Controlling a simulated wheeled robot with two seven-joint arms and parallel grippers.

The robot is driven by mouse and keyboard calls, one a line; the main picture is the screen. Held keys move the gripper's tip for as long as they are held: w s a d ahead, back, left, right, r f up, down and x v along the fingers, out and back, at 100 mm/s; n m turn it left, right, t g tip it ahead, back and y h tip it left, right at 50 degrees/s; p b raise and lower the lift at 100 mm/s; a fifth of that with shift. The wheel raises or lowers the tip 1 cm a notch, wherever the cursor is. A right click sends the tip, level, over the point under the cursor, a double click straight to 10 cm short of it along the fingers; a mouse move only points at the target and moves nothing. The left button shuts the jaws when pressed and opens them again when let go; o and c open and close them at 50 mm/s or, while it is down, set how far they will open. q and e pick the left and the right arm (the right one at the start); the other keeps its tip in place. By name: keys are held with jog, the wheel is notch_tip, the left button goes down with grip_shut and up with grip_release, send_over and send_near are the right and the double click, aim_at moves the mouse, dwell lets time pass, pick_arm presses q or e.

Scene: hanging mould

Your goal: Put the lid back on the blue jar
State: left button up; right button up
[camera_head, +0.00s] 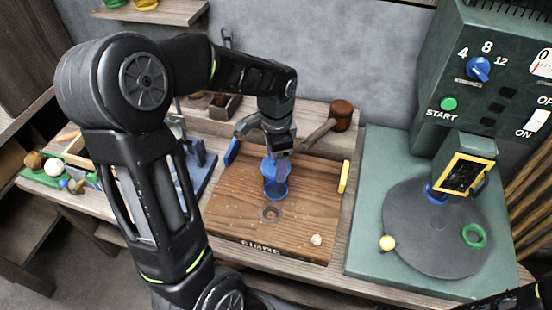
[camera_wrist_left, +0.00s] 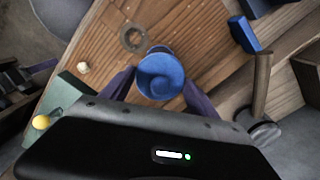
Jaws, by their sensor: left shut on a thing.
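The blue jar (camera_head: 276,190) stands on the wooden board in the head view. My left gripper (camera_head: 276,168) is directly above it, pointing down, with its fingers around the upper blue part. In the left wrist view a round blue piece, apparently the lid (camera_wrist_left: 161,79), sits between the two fingers of my left gripper (camera_wrist_left: 159,86). A blue rim (camera_wrist_left: 159,49) shows just beyond it. The gripper is shut on this piece. I cannot tell whether the lid touches the jar or is slightly above it.
The wooden board (camera_head: 235,214) has a grey ring (camera_head: 270,213) in front of the jar and a small pale lump (camera_head: 316,239). A mallet (camera_head: 334,120) lies behind. A green machine with a round grey plate (camera_head: 420,245) stands at right. Blue and yellow (camera_head: 344,177) blocks flank the board.

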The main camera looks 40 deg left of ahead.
dwell(0.4)
pick_arm(q)
jog(key=o, duration=1.4)
jog(key=shift+o, duration=0.5)
jog(key=shift+r+p, duration=2.8)
jog(key=shift+r, duration=0.7)
jog(key=shift+c, duration=0.3)
grip_shut()
jog(key=shift+f, duration=0.2)
